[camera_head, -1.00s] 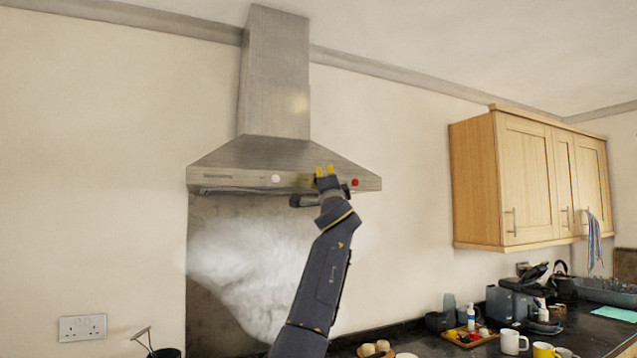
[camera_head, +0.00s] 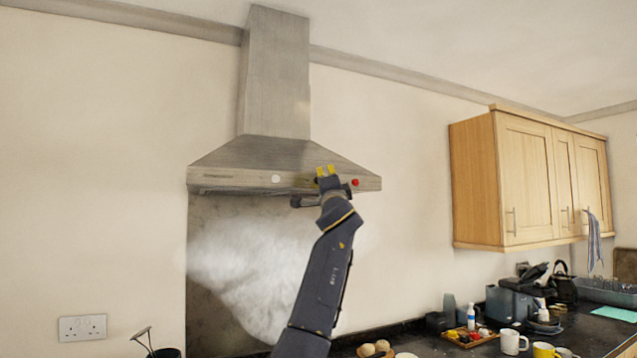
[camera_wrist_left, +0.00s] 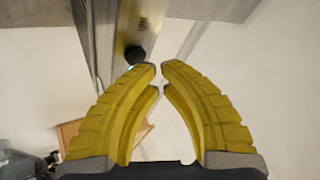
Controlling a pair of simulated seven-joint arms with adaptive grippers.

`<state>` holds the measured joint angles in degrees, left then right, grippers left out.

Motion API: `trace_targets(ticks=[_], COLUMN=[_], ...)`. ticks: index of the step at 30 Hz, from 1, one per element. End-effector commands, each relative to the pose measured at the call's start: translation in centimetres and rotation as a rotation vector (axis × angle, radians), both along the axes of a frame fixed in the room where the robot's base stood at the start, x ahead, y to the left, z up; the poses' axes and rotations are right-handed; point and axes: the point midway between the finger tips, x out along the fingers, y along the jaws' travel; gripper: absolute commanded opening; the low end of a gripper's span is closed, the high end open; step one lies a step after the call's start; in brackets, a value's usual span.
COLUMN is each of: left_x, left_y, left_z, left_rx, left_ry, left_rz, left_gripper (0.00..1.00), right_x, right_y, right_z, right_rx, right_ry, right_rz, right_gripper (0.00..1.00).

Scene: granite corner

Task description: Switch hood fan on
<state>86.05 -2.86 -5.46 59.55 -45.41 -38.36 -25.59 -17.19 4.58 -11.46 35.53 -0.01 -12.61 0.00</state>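The metal range hood (camera_head: 225,178) hangs on the wall, with a white round control (camera_head: 276,178) and a red round control (camera_head: 355,182) on its front strip. My left gripper (camera_head: 325,170) is in front of that strip, between the two controls, and covers part of it. In the left wrist view, its yellow fingers (camera_wrist_left: 159,67) are close together with a narrow empty gap between the tips. A dark round knob (camera_wrist_left: 135,54) on the hood shows just beyond the tips, slightly left, apparently apart from them. My right gripper is not in view.
Wooden wall cupboards (camera_head: 525,180) hang to the right. The dark worktop (camera_head: 425,346) below holds mugs (camera_head: 511,341), a wooden tray and several other items. White steam or smoke (camera_head: 255,270) hangs below the hood. The wall left of the hood is clear.

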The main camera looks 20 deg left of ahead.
Motion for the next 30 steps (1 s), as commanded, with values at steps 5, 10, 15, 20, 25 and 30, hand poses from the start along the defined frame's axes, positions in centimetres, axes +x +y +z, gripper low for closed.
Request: trace_targets(ticks=[5,10,15,20,25,30], left_x=[-0.2,-0.2,-0.8,-1.8,-2.8,-3.8], left_y=[-0.2,-0.2,-0.7,-1.7,-2.6,-3.6], left_z=[0.0,0.0,0.0,0.0,0.0,0.0], left_rx=[0.0,0.0,0.0,-0.001,0.0,-0.001], left_ry=[0.0,0.0,-0.001,-0.002,-0.001,-0.002], left_rz=[0.0,0.0,0.0,-0.002,-0.001,-0.002], left_gripper=[0.0,0.0,0.0,0.0,0.0,0.0], right_x=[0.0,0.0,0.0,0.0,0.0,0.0], right_y=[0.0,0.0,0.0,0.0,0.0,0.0], right_z=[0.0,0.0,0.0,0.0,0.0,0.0], right_rx=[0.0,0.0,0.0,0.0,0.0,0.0], right_ry=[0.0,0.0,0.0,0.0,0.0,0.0], right_rz=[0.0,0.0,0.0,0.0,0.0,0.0], right_gripper=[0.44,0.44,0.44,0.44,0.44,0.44])
